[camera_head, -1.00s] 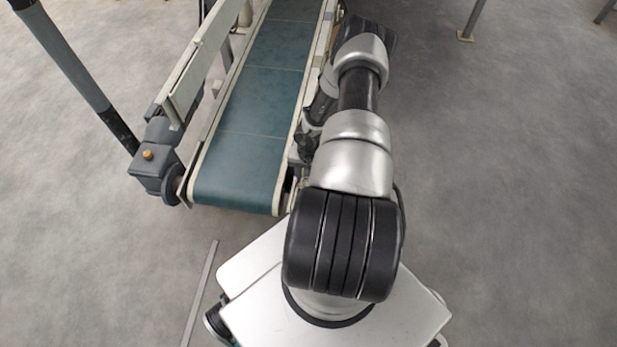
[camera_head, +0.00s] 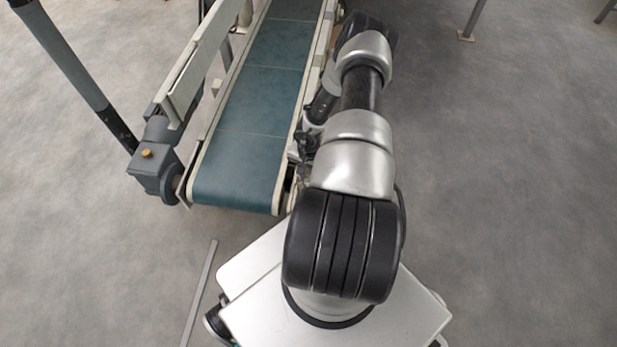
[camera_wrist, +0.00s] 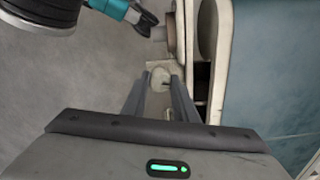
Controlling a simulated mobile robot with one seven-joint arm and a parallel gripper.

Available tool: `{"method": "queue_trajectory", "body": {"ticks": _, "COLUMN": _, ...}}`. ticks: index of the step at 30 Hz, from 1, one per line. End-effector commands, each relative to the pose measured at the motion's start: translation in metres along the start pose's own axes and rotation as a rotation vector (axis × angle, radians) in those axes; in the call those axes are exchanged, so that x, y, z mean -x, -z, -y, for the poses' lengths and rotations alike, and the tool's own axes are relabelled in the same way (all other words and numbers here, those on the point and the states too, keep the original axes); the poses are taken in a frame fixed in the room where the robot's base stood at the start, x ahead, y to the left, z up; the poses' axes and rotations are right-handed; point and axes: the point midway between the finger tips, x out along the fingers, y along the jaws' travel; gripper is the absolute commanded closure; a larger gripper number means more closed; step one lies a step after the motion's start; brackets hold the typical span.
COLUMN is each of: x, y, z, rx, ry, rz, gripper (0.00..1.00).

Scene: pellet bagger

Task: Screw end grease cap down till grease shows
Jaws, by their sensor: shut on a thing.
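In the wrist view, my gripper (camera_wrist: 159,80) has its two fingers on either side of a small, pale, rounded cap (camera_wrist: 159,74), beside the conveyor's side frame. The fingers are shut on this cap, which looks like the end grease cap. Its lower part and its thread cannot be made out, and no grease can be made out. In the head view, my arm reaches along the right side of the conveyor's near end. The cap and fingertips cannot be made out there.
The green conveyor belt (camera_head: 248,128) runs away from me, with its pale side frame (camera_head: 303,110) close to my arm. A grey gearbox (camera_head: 155,172) with a brass plug sits at the belt's left. A dark post (camera_head: 78,72) stands at far left.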

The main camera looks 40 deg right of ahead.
Motion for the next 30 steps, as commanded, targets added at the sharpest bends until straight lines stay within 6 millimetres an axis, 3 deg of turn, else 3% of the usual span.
{"method": "queue_trajectory", "body": {"ticks": 30, "x": 0.0007, "y": 0.0018, "z": -0.0004, "rx": -0.961, "ry": 0.000, "rz": -0.004, "gripper": 0.96}}
